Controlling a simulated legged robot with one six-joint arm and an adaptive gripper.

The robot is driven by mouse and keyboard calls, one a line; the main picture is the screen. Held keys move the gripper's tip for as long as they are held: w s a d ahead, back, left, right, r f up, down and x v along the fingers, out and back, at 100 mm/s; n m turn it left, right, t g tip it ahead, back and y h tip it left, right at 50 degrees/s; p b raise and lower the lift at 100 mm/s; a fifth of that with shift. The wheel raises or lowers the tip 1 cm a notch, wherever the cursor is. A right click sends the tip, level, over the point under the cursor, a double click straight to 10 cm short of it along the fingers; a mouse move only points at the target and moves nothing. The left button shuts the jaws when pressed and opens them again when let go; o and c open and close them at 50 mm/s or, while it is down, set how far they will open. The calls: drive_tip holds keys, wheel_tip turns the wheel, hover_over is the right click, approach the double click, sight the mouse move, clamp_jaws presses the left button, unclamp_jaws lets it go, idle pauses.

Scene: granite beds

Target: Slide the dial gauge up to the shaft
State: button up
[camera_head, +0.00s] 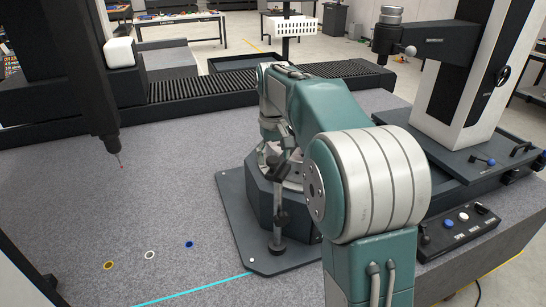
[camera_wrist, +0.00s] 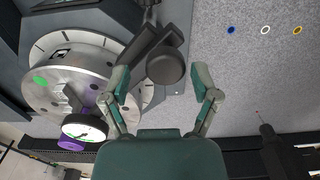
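The dial gauge (camera_wrist: 85,128) has a round white face with a dark rim and shows at the lower left of the wrist view. A purple round part (camera_wrist: 71,144) lies right beside it; I cannot tell whether this is the shaft. A silver slotted disc (camera_wrist: 60,75) is behind the gauge. My gripper (camera_wrist: 163,79) is open, its fingers apart on either side of a dark round-ended post (camera_wrist: 166,68), with no clear grip on it. A dark upright stand (camera_head: 279,215) shows in the head view, on the base plate. My arm hides the gauge there.
A grey granite bed (camera_head: 190,200) is mostly clear at left, with yellow (camera_head: 108,265), white (camera_head: 149,255) and blue (camera_head: 189,244) rings. A dark probe column (camera_head: 100,110) hangs at left. A control box (camera_head: 460,232) and a white column (camera_head: 460,90) stand at right.

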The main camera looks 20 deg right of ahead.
drive_tip(key=shift+a, duration=0.1)
drive_tip(key=shift+r, duration=0.2)
wheel_tip(320, 180, up, 12)
drive_tip(key=shift+f, duration=0.25)
idle(0.6)
drive_tip(key=s+a+f+t, duration=0.2)
drive_tip(key=s+a+t, duration=0.15)
drive_tip(key=s, duration=1.05)
drive_tip(key=s+a+f+t, duration=0.2)
drive_tip(key=s+a+f, duration=0.1)
drive_tip(key=s+f, duration=0.8)
drive_tip(key=shift+s+a+f, duration=0.2)
drive_tip(key=shift+s+f, duration=0.2)
drive_tip(key=shift+s, duration=1.1)
